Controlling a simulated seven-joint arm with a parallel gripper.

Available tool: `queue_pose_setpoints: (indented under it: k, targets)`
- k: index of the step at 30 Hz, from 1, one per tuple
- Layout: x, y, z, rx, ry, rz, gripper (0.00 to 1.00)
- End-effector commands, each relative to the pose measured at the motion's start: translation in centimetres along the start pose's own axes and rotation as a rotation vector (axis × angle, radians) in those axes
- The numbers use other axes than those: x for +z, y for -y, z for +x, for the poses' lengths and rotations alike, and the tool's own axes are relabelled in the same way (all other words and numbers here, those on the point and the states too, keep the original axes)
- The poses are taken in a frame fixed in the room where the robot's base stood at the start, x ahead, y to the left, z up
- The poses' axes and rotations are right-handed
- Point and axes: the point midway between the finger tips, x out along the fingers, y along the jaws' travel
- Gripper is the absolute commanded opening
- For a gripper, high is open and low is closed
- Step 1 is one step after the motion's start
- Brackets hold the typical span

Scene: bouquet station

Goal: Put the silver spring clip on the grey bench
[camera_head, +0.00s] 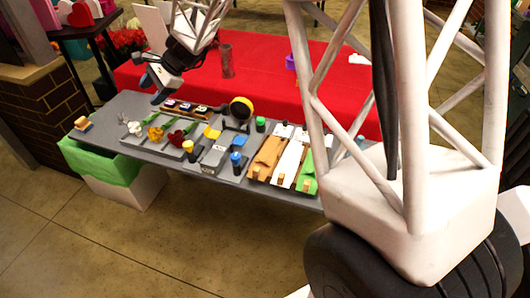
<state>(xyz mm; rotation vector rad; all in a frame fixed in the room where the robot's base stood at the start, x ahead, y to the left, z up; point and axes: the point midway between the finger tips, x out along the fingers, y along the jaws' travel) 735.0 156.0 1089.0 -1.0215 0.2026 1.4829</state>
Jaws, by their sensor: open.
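The grey bench (108,127) runs across the middle of the camera_head view and carries many small items. My gripper (154,88) hangs above the bench's back left part, with its fingers apart and nothing visible between them. It is above and left of a row of small spools (186,107). I cannot make out the silver spring clip for certain; the items on the bench are too small in this view, and part of the bench's right end is hidden behind my own structure.
White, yellow and red flowers (176,138) lie at the left. Bottles, including a blue-topped one (236,158), and orange, white and green wraps (268,156) stand further right. A red-covered table (270,80) is behind.

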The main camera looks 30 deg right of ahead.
Motion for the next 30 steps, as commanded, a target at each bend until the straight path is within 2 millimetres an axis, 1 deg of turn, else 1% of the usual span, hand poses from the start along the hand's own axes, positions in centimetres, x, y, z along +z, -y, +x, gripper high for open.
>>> queue_pose_setpoints:
  k: [1, 3, 5, 12, 17, 21, 23, 30]
  targets:
    - [0.9, -1.0, -1.1, 0.013, -0.016, -0.04, 0.6]
    - [1.9, -2.6, -2.4, 0.037, -0.041, -0.097, 0.6]
    - [2.7, -3.9, -3.6, 0.058, -0.061, -0.145, 0.6]
    - [5.6, -9.4, -7.7, 0.145, -0.143, -0.338, 0.6]
    - [7.2, -13.3, -10.3, 0.208, -0.198, -0.463, 0.6]
    - [8.4, -16.9, -12.3, 0.266, -0.245, -0.572, 0.6]
    - [8.9, -18.4, -13.2, 0.291, -0.266, -0.618, 0.6]
    - [10.4, -24.5, -16.2, 0.401, -0.346, -0.794, 0.6]
